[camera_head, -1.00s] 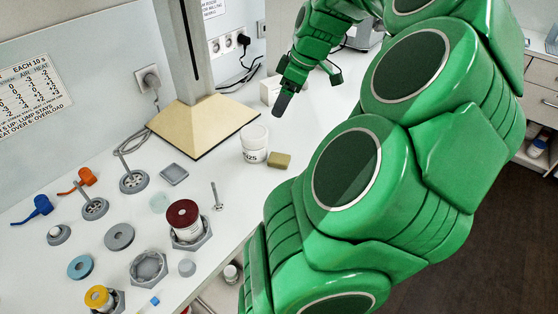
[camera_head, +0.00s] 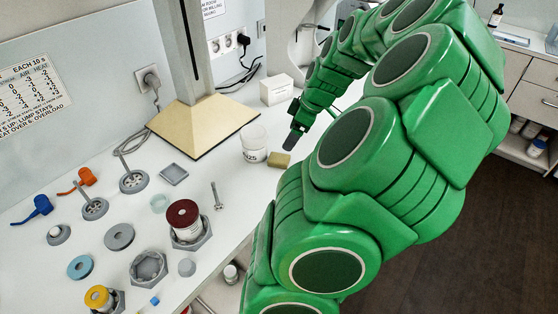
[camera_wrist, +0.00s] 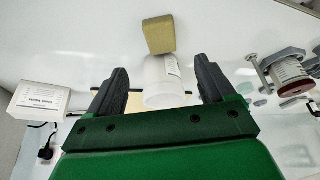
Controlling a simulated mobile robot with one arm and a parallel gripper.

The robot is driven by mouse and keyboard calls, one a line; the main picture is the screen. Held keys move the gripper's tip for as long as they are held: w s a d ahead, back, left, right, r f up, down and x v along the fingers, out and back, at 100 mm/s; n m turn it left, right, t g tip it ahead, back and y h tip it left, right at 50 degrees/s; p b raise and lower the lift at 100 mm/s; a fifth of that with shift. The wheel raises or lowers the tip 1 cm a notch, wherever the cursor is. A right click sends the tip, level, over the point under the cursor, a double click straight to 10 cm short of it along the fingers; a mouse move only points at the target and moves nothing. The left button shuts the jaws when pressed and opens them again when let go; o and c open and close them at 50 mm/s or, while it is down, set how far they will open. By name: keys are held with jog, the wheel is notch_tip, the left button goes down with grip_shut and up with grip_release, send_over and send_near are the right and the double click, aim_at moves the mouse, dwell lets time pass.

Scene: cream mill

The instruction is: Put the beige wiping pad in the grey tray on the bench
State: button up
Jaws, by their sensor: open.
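The beige wiping pad (camera_head: 279,160) is a small block on the bench, just right of a white jar (camera_head: 254,146). The grey tray (camera_head: 174,174) is a small, shallow square on the bench, left of the jar, with nothing seen in it. My gripper (camera_head: 291,139) is open and empty, behind the pad and apart from it in the head view. In the wrist view, its two fingers (camera_wrist: 158,76) are spread, with the white jar (camera_wrist: 163,82) showing between them and the pad (camera_wrist: 158,36) beyond the fingertips.
A cream-based stand (camera_head: 205,125) rises behind the jar. A white box (camera_head: 276,89) stands farther back. A metal pin (camera_head: 216,195) and a dark-red-capped jar in a hex holder (camera_head: 187,221) are near the tray. Several discs and tools crowd the bench's left front.

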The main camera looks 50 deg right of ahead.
aim_at(284, 158)
jog(key=shift+s+d+f+x, duration=0.1)
jog(key=shift+s+x, duration=0.15)
jog(key=shift+x, duration=1.35)
jog(key=shift+s+d+f+x, duration=0.1)
jog(key=shift+s+x, duration=0.15)
jog(key=shift+x, duration=1.35)
jog(key=shift+s+d+f+x, duration=0.15)
jog(key=shift+s+x, duration=0.1)
jog(key=shift+x, duration=1.35)
jog(key=shift+a, duration=0.1)
jog(key=c, duration=1.2)
jog(key=shift+r, duration=0.1)
